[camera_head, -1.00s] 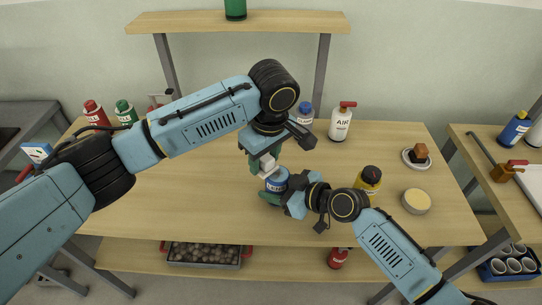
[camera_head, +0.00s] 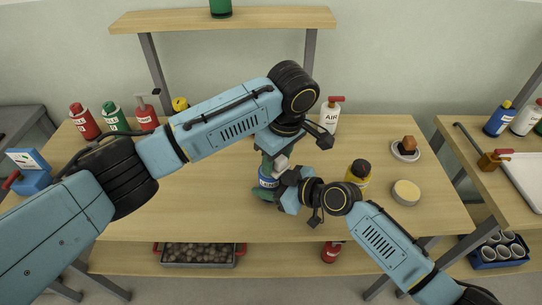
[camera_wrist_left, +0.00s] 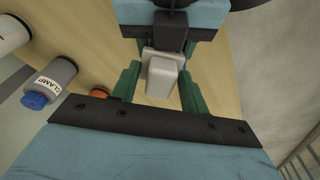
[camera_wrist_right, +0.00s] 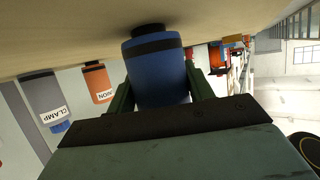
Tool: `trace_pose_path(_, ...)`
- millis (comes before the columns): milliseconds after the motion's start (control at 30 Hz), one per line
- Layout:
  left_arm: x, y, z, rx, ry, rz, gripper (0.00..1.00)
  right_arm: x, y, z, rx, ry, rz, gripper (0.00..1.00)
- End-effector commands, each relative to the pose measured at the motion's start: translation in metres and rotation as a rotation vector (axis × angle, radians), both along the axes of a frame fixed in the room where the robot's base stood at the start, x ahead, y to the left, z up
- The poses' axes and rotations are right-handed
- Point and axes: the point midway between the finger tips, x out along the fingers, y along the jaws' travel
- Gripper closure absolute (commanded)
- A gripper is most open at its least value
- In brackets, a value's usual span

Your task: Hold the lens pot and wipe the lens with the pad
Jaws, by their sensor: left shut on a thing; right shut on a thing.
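In the head view the pad is at the pot's top right. I cannot tell whether they touch. The lens face is hidden.
An AIR bottle (camera_head: 331,115) stands behind. Red (camera_head: 84,121) and green (camera_head: 114,117) bottles stand back left. The bench's left middle is clear.

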Motion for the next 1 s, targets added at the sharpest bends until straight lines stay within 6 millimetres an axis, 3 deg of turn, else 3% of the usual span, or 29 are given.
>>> trace_pose_path(33, -0.005, -0.012, 0.000, -0.021, 0.006, -0.017, 0.81, -0.002, 0.006, 0.002, 0.004, -0.003, 0.012, 0.74)
trace_pose_path(200, -0.007, -0.014, 0.000, -0.027, 0.007, -0.023, 0.89, -0.003, 0.009, 0.003, 0.006, -0.004, 0.016, 0.74)
trace_pose_path(367, -0.007, -0.015, 0.003, -0.029, 0.006, -0.024, 0.89, -0.004, 0.010, 0.003, 0.007, -0.003, 0.019, 0.74)
trace_pose_path(467, -0.007, -0.015, 0.013, -0.031, 0.004, -0.024, 0.99, -0.004, 0.010, 0.003, 0.007, -0.003, 0.019, 0.74)
trace_pose_path(1000, -0.004, -0.011, 0.060, -0.019, 0.003, -0.015, 0.99, -0.002, 0.006, 0.002, 0.004, -0.001, 0.010, 0.74)
